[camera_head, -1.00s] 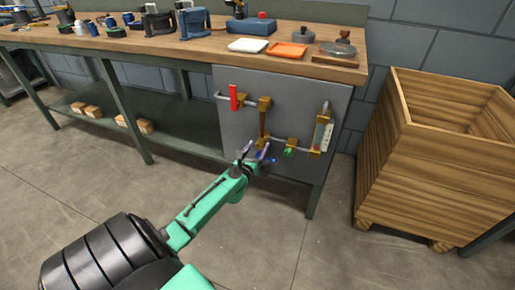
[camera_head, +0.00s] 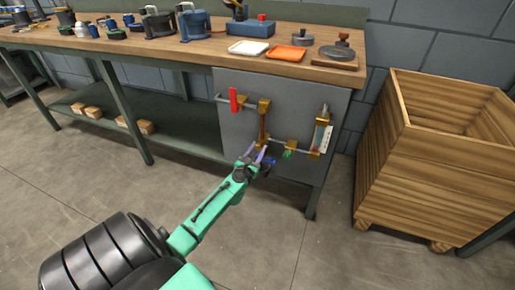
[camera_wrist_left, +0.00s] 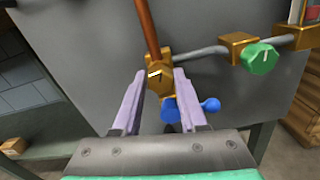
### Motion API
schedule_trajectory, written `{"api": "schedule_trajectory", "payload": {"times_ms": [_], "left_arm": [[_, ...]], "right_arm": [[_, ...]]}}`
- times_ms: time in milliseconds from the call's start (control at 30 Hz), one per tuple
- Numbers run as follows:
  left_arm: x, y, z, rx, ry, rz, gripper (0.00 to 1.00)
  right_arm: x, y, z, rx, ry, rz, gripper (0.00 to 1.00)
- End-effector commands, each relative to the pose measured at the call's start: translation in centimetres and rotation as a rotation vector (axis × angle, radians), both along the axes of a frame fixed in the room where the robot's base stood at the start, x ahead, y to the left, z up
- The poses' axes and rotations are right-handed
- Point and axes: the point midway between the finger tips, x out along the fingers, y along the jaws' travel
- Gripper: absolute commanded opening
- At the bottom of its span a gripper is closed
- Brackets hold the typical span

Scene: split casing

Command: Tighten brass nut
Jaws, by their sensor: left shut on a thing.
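The brass nut (camera_wrist_left: 159,75) sits at the lower end of a copper pipe (camera_wrist_left: 146,25) on the grey panel, and a dark mark shows on its face. My left gripper (camera_wrist_left: 158,80) is shut on it, with one lilac finger on each side at the fingertips. In the head view the left gripper (camera_head: 265,155) reaches the bottom of the copper pipe (camera_head: 262,125), and its fingers largely hide the nut there. A blue lever handle (camera_wrist_left: 200,106) is just below the nut, partly between the fingers. My right gripper is not in view.
A green knob (camera_wrist_left: 260,58) on a brass block is to the right on the grey pipe. A red handle (camera_head: 233,99) and a gauge (camera_head: 322,136) are on the panel (camera_head: 235,135). A workbench (camera_head: 190,48) is above. A wooden crate (camera_head: 425,170) stands right.

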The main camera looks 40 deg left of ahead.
Motion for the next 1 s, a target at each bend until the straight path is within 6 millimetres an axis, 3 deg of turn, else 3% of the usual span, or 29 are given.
{"api": "schedule_trajectory", "payload": {"times_ms": [1000], "left_arm": [[0.0, -0.3, -0.2, 0.910, 0.321, -0.004, 0.00]], "right_arm": [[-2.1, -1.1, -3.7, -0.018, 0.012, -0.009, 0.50]]}}
